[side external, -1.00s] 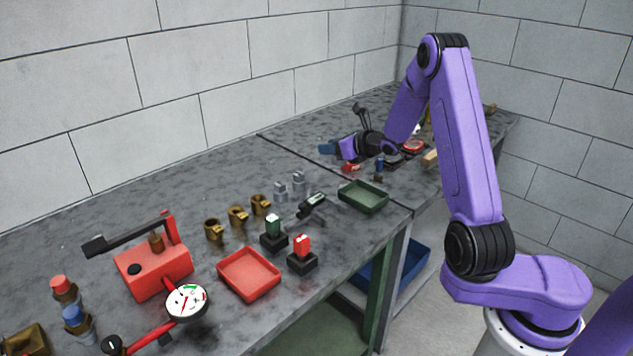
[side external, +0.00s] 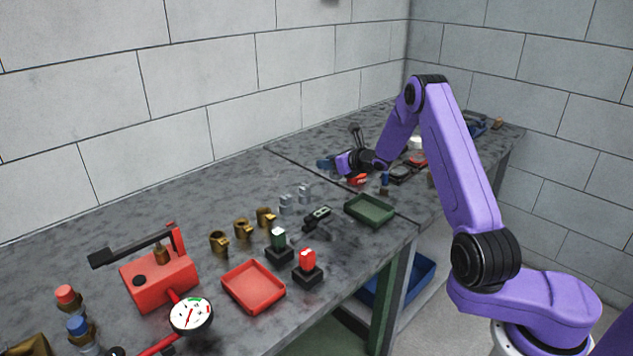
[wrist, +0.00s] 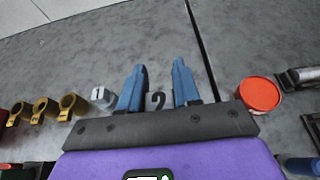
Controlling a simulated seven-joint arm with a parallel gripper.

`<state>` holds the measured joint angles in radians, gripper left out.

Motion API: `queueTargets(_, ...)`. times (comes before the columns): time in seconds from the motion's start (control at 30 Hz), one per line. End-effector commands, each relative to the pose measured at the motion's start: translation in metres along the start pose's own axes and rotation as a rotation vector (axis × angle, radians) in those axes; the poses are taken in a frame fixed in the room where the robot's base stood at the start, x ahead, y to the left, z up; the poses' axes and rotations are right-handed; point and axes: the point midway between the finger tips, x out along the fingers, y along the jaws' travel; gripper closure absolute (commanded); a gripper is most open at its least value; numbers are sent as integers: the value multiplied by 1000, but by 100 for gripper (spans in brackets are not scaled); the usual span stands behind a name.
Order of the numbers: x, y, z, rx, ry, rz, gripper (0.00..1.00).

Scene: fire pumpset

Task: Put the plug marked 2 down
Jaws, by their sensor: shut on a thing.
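My gripper shows in the wrist view (wrist: 157,75) with two blue fingers shut on the plug marked 2 (wrist: 157,101). The plug's digit shows between the fingers, and the palm covers its lower part. In the side view my gripper (side external: 325,164) is over the bench near the seam; the held plug cannot be made out there. A pale grey plug marked 1 (wrist: 103,97) stands left of the fingers in the wrist view. Two small grey plugs (side external: 285,203) stand on the bench in the side view, left of the seam.
Several brass fittings (side external: 238,229) stand in a row left of the grey plugs. A green tray (side external: 370,209), a red tray (side external: 253,286) and a red pump (side external: 160,278) are nearer the front. A red round cap (wrist: 260,93) is right of my gripper. Bench by the wall is bare.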

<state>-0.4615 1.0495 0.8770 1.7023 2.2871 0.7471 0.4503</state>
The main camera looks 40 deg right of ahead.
Motion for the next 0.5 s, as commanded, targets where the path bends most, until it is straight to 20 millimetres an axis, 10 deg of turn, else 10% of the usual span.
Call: queueTargets(0.5, 77, -15, -26, 0, -3, 1, 100)
